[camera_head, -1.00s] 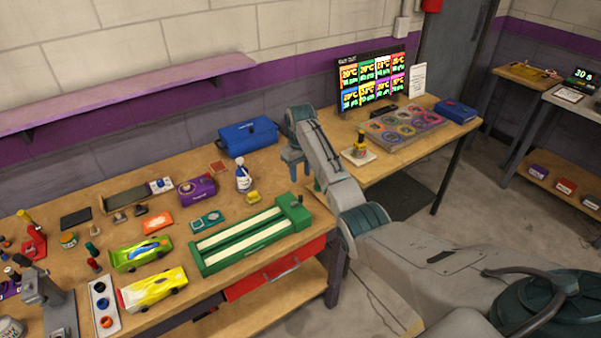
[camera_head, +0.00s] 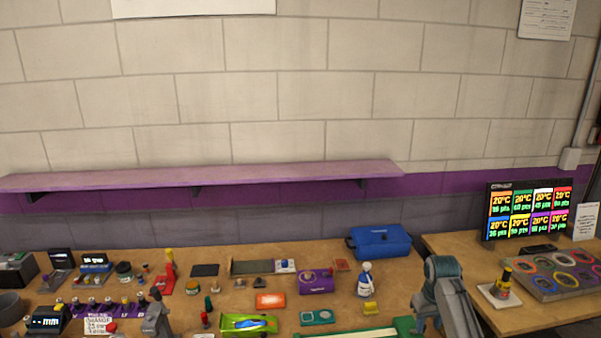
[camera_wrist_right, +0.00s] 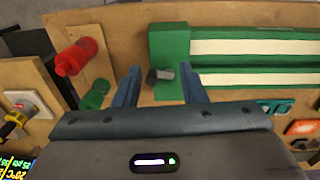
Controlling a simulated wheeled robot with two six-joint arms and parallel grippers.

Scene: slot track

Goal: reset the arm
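My right gripper (camera_head: 437,322) hangs beside the right end of the green track (camera_head: 404,326) in the head view, cut off by the lower picture edge. In the right wrist view its two blue-grey fingers (camera_wrist_right: 161,80) stand apart with nothing held between them. The green end block of the track (camera_wrist_right: 170,45) and a small dark peg on it show just beyond and between the fingertips.
A blue toolbox (camera_head: 380,241), a white-and-blue bottle (camera_head: 365,279) and a purple box (camera_head: 316,281) stand left of my right gripper. A lit screen (camera_head: 528,211) and a ring tray (camera_head: 560,275) are to its right. A purple shelf (camera_head: 200,178) runs along the wall.

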